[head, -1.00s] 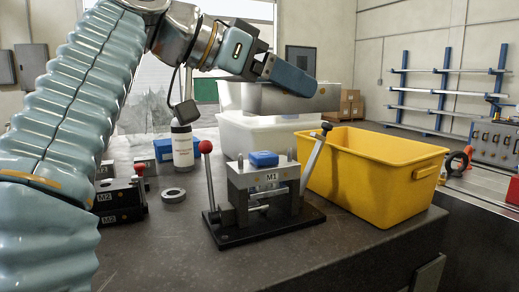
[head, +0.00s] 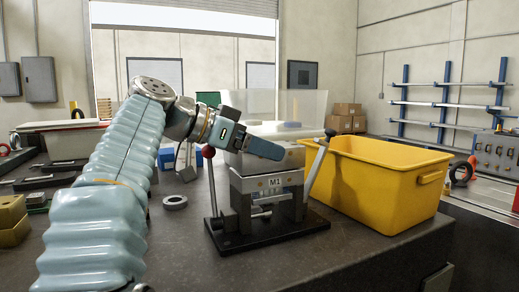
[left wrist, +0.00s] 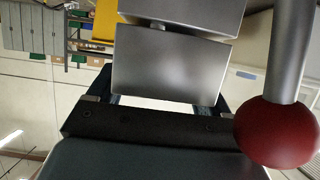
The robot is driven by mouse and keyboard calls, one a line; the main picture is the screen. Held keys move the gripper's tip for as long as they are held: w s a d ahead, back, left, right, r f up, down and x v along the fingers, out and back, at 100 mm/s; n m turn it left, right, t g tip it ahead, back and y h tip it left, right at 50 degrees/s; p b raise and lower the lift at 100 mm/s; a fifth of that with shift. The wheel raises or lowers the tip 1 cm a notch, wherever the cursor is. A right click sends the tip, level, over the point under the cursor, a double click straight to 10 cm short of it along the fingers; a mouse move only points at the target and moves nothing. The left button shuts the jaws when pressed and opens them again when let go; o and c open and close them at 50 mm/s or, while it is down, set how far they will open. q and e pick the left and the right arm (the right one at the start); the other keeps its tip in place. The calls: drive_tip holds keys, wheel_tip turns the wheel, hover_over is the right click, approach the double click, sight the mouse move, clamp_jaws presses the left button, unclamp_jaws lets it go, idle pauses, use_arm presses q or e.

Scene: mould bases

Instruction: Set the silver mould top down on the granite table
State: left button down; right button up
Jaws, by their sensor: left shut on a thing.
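The silver mould top (head: 296,156) is a grey metal block held in my left gripper (head: 270,151), directly over the mould base marked M1 (head: 275,183). In the left wrist view the mould top (left wrist: 170,72) is between the jaws. A narrow gap with a short pin separates it from the block beyond (left wrist: 185,12). The M1 base stands upright on a black plate with a red-ball lever at its left and a grey lever at its right. The red ball (left wrist: 277,131) is close beside the gripper. The granite table (head: 180,255) is dark. My right gripper is not in view.
A yellow bin (head: 385,195) stands right of the base. A grey ring (head: 174,202) lies at its left, and a blue box (head: 166,158) stands behind. Yellowish blocks (head: 12,220) are at the left edge. The table front is bare.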

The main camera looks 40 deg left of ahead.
use_arm(q)
unclamp_jaws()
drive_tip(key=shift+w+d, duration=0.15)
drive_tip(key=shift+d, duration=0.05)
drive_tip(key=shift+a, duration=0.1)
